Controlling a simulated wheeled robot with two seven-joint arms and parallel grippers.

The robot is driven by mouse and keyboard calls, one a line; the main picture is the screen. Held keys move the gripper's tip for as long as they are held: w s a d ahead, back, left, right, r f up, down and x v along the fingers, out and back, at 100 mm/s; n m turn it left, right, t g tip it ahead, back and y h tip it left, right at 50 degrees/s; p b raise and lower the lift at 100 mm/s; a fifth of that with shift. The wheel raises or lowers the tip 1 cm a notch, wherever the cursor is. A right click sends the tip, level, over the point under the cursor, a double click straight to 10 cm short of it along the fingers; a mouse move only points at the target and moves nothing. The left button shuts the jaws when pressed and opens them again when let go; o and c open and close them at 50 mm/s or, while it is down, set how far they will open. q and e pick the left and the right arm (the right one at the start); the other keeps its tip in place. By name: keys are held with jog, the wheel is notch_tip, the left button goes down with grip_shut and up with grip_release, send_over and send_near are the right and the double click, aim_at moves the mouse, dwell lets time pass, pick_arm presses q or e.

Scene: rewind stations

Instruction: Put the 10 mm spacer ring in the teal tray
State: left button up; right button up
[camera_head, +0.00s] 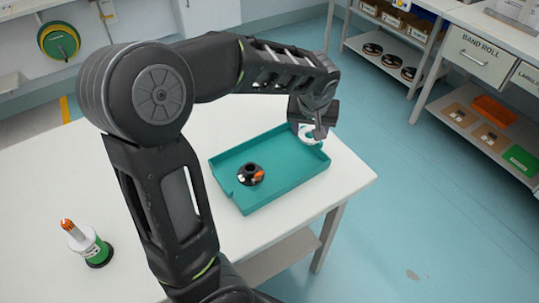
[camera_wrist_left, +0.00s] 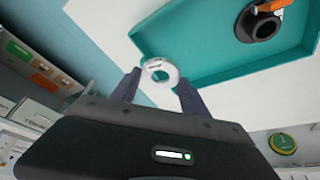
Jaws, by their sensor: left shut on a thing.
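My left gripper (camera_head: 318,130) is shut on a white spacer ring (camera_head: 306,133) at the far right corner of the teal tray (camera_head: 270,202). The ring also shows between the fingers in the left wrist view (camera_wrist_left: 160,72). The ring's size marking is too small to read. I cannot tell whether the ring touches the tray floor. Inside the tray (camera_wrist_left: 215,70), a black round part with an orange piece (camera_head: 249,176) sits toward the left; it also shows in the left wrist view (camera_wrist_left: 262,22). My right gripper is not in view.
The tray is on a white table (camera_head: 140,210). A green and white spool with an orange-topped post (camera_head: 88,246) stands at the table's left front. Shelves with reels and a bench with a BAND ROLL drawer (camera_head: 480,52) stand beyond the clear blue floor at right.

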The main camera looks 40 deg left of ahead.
pick_arm(q)
jog(key=shift+n+y, duration=0.4)
jog(key=shift+n, duration=0.5)
jog(key=a, duration=0.1)
jog(key=s+a+r, duration=0.1)
jog(key=a, duration=0.1)
jog(key=shift+s+a+r, duration=0.2)
jog(key=shift+a+r, duration=0.05)
jog(key=shift+r, duration=0.1)
jog(key=shift+f, duration=0.1)
send_over(293, 153)
jog(key=s, duration=0.1)
jog(key=shift+d+f, duration=0.25)
jog(key=shift+f, duration=1.3)
jog(key=shift+d+f, duration=0.2)
jog(key=shift+f, duration=1.3)
jog(key=shift+f, duration=1.9)
jog(key=shift+f, duration=0.1)
jog(key=shift+f+b, duration=0.1)
jog(key=shift+b, duration=0.25)
jog(key=o, duration=1.4)
